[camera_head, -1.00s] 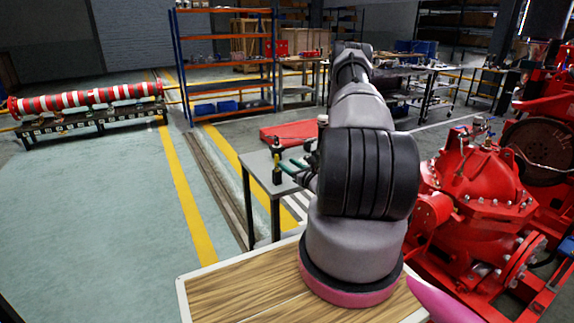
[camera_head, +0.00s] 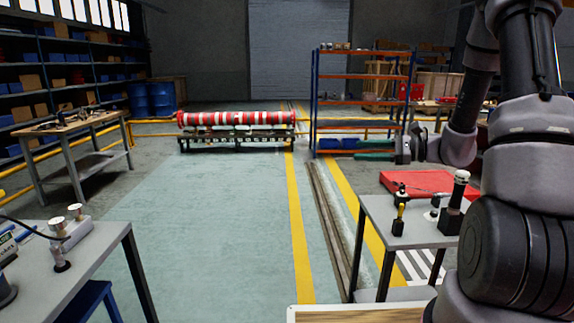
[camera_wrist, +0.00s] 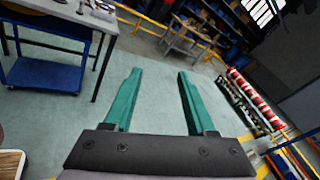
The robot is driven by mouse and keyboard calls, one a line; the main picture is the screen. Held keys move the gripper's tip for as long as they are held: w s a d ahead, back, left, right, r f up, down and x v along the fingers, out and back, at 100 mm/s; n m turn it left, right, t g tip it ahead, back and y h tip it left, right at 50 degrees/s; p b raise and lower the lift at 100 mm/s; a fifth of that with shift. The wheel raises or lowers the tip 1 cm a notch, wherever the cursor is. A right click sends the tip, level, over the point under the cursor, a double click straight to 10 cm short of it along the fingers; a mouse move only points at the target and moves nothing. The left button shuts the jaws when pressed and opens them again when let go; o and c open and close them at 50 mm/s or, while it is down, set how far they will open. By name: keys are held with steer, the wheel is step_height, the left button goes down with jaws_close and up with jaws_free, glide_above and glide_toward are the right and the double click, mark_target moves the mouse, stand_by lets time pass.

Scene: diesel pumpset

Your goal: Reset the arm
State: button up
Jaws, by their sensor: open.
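My gripper (camera_head: 354,150) shows in the head view at the right of centre, raised and pointing left, with its green fingers apart. My grey and black arm (camera_head: 520,220) fills the right side of that view. In the wrist view my gripper (camera_wrist: 159,88) is open, its two green fingers well apart with only floor between them. Nothing is held.
A grey table (camera_head: 400,242) with small tools stands below my gripper. Another table (camera_head: 95,240) is at lower left, a workbench (camera_head: 70,130) beyond it. A red-and-white striped cylinder (camera_head: 236,118) and a shelf rack (camera_head: 360,95) stand behind. The middle floor is clear.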

steer(key=s+a+r+n+g+h, duration=0.2)
steer(key=s+r+n+g+h, duration=0.15)
steer(key=s, duration=0.35)
steer(key=s+a+r+n+g+h, duration=0.25)
steer(key=s+r+n, duration=0.2)
steer(key=s, duration=0.25)
steer(key=s+d+r+n+t+h, duration=0.5)
steer(key=s+d+r+t+h, duration=0.1)
steer(key=s+r, duration=0.2)
steer(key=shift+s+d+t+h, duration=0.3)
steer(key=shift+s+d+h, duration=0.1)
steer(key=shift+s, duration=0.15)
